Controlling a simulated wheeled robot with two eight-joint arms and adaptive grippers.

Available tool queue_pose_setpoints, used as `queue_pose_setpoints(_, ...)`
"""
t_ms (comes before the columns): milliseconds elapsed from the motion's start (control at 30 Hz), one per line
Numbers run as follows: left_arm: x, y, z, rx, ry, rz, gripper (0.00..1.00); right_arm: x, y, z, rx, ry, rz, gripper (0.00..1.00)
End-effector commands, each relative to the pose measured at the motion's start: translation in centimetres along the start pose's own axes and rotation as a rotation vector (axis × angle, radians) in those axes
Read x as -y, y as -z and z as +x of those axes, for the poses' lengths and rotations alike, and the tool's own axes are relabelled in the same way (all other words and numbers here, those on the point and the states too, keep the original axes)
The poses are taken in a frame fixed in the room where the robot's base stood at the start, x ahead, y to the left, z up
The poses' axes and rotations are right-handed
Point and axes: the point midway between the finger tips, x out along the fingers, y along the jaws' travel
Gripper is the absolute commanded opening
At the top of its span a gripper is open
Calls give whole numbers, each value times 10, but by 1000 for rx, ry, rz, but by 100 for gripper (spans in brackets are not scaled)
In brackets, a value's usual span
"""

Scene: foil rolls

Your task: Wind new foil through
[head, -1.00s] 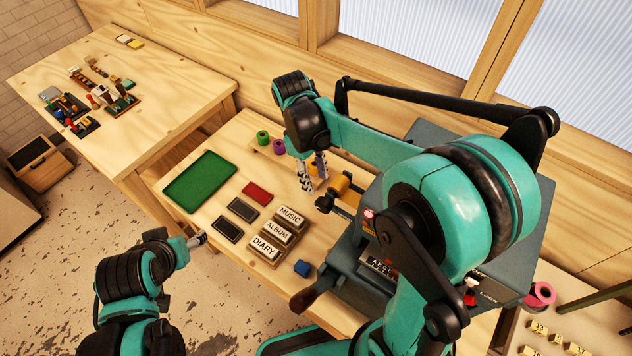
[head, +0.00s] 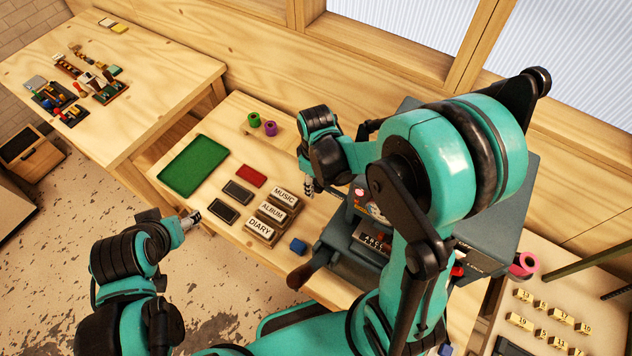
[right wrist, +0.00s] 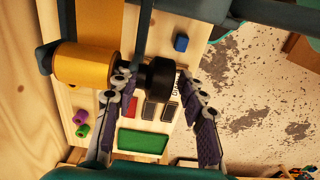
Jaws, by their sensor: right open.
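A gold foil roll (right wrist: 88,65) shows in the right wrist view on the machine's side, with a black knob (right wrist: 160,75) on the end of its shaft. My right gripper (right wrist: 158,88) is open, its fingers on either side of the knob; I cannot tell whether they touch it. In the head view my right gripper (head: 309,188) is at the left side of the grey machine (head: 500,190), and my arm hides the gold roll. Green (head: 254,120) and purple (head: 270,128) rolls stand on a wooden holder. My left gripper (head: 190,221) hangs empty off the bench's front edge.
Labelled blocks (head: 272,212), dark pads (head: 237,192), a red pad (head: 251,176), a green tray (head: 194,165) and a blue cube (head: 298,246) lie on the bench. A pink roll (head: 523,265) is right of the machine. A second table (head: 150,80) stands back left.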

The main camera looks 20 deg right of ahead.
Motion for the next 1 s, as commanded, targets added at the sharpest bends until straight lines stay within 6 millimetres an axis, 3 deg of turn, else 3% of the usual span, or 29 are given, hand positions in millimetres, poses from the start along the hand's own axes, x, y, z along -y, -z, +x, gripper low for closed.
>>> queue_pose_setpoints(100,0,0,0,0,0,0,63,0,0,0,0,0,0,39)
queue_pose_setpoints(233,0,0,0,0,0,0,63,0,0,0,0,0,0,4)
queue_pose_setpoints(267,0,0,0,0,0,0,63,0,0,0,0,0,0,0)
queue_pose_setpoints(500,0,-3,4,0,0,0,63,0,2,2,37,2,-3,0)
queue_pose_setpoints(800,0,-28,39,0,0,0,63,0,6,8,389,-1,-3,0)
queue_pose_setpoints(1000,0,-33,46,0,0,0,63,0,6,3,492,0,0,0)
